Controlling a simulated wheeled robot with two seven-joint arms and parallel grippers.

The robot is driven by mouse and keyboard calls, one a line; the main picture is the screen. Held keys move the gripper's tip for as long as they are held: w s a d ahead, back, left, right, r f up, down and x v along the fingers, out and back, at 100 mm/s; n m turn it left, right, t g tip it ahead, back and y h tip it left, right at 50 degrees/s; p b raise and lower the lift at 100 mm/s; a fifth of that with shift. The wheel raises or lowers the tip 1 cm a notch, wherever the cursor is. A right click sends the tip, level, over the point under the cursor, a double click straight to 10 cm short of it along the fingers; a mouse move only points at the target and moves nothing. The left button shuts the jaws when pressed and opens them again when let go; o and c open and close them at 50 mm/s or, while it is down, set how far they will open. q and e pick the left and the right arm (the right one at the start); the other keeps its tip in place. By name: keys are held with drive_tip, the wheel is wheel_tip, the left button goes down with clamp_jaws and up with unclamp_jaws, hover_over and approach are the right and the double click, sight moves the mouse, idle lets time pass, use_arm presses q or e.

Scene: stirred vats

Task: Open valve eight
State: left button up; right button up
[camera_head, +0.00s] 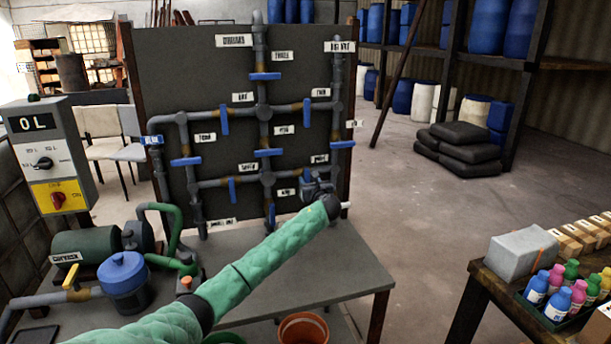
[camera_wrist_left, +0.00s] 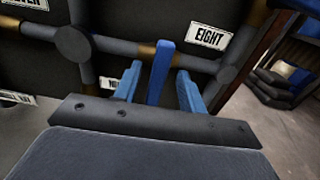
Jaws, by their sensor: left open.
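The plate reading EIGHT (camera_wrist_left: 207,36) is at the upper right of the left wrist view. Just left of it, a blue valve handle (camera_wrist_left: 161,62) stands upright from the brass-coloured fitting on a grey pipe. My left gripper (camera_wrist_left: 157,80) is open, with one light blue finger on each side of this handle. A gap shows on both sides, so the jaws do not grip it. My right gripper is not in view.
Other blue valve handles are close by, one above on the right pipe (camera_head: 342,145) and one left (camera_head: 233,190). A grey table (camera_head: 340,265) stands below the board. A side table (camera_head: 470,290) with bottles is at the right. Floor between is clear.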

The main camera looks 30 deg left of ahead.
sight(308, 178)
use_arm(q)
drive_tip(key=shift+p+x, duration=0.45)
drive_tip(key=shift+x, duration=2.3)
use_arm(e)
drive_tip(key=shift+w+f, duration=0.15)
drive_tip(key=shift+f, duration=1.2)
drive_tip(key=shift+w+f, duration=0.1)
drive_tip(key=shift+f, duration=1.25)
use_arm(q)
clamp_jaws()
